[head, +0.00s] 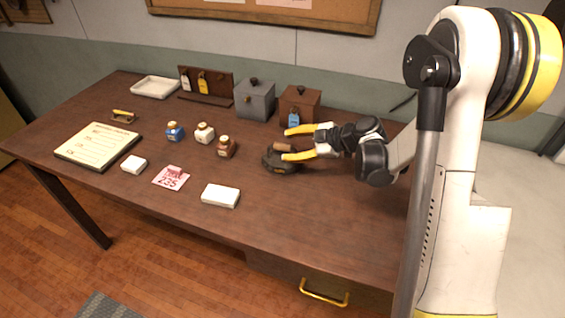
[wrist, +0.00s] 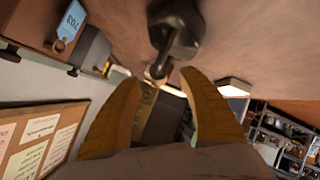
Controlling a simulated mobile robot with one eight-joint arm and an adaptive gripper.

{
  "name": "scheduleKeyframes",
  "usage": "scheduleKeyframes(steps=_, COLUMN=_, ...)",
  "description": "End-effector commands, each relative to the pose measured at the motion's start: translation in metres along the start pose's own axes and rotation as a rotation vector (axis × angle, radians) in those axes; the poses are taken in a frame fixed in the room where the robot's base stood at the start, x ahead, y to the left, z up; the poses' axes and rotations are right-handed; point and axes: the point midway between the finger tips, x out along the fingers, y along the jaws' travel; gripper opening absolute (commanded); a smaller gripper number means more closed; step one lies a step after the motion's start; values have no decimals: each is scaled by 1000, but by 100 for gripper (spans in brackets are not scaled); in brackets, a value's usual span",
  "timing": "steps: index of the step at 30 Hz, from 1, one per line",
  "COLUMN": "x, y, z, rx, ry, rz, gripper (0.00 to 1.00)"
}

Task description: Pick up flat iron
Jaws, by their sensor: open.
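The flat iron (head: 279,162) is dark with a brown handle and sits on the wooden table, right of the small bottles. My gripper (head: 289,145) comes in from the right, its two yellow fingers spread on either side of the handle in the head view. The fingers appear open and empty. I cannot tell from this view whether they touch the iron. In the wrist view, the fingers of my gripper (wrist: 160,78) are apart, and the dark iron (wrist: 176,30) shows beyond their tips, near the top edge. Its lower part is partly hidden in the head view.
A brown box (head: 301,104) with a blue tag and a grey box (head: 255,100) stand behind the iron. Small bottles (head: 205,133) stand to the left. A white block (head: 220,195) lies in front. The table's right front is clear.

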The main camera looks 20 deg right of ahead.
Motion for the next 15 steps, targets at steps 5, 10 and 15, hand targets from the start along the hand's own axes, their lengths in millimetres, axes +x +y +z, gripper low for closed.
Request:
scheduleKeyframes(steps=5, x=29, y=-2, z=2, rx=-2, ry=1, rz=-1, gripper=49)
scheduleKeyframes(steps=10, x=30, y=-1, z=1, rx=0, ry=0, rz=0, gripper=49)
scheduleKeyframes(steps=15, x=30, y=-1, z=1, rx=0, ry=0, rz=0, gripper=17)
